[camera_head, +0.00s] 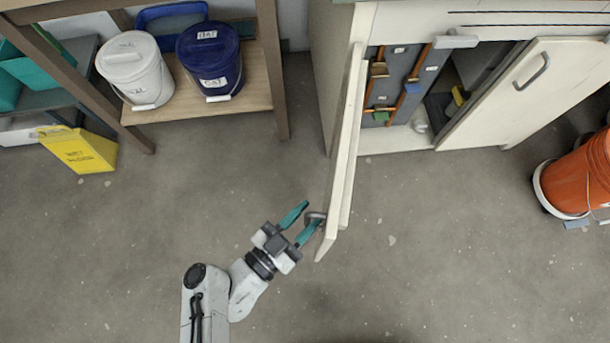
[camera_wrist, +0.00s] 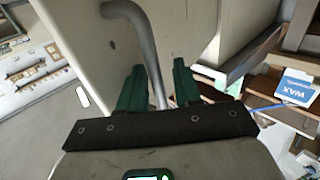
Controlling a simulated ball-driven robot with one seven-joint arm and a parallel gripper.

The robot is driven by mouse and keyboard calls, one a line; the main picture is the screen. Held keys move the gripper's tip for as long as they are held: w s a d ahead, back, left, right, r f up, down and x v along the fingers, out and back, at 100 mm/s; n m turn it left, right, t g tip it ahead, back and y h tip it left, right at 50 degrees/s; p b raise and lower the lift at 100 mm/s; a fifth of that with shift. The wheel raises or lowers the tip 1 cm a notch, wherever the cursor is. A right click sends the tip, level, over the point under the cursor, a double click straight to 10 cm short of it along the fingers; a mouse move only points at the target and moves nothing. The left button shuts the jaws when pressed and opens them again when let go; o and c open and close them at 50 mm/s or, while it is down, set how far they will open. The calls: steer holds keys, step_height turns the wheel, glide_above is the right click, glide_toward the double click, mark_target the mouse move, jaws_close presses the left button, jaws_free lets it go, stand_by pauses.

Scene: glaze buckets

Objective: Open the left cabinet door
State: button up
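The left cabinet door (camera_head: 343,160) is pale and stands swung wide open, seen nearly edge-on in the head view. Its grey bar handle (camera_head: 315,216) is near the door's free end, on the left face. My gripper (camera_head: 312,212) is at this handle with its teal fingers spread. In the wrist view, the curved handle (camera_wrist: 143,35) runs down between the two fingers of my gripper (camera_wrist: 158,66), closer to the left one. The fingers are apart and not clamped on it. The door's face (camera_wrist: 80,40) fills the upper left there.
The cabinet's left bay shows hanging tools (camera_head: 380,85). The right door (camera_head: 535,85) is also ajar. An orange bucket (camera_head: 580,180) stands at the right. A wooden shelf (camera_head: 255,85) with a white bucket (camera_head: 133,70) and blue bucket (camera_head: 210,60) stands left. The floor between is clear.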

steer(key=b+v, duration=0.1)
steer(key=v, duration=0.9)
steer(key=shift+s+a, duration=0.25)
steer(key=shift+a, duration=0.05)
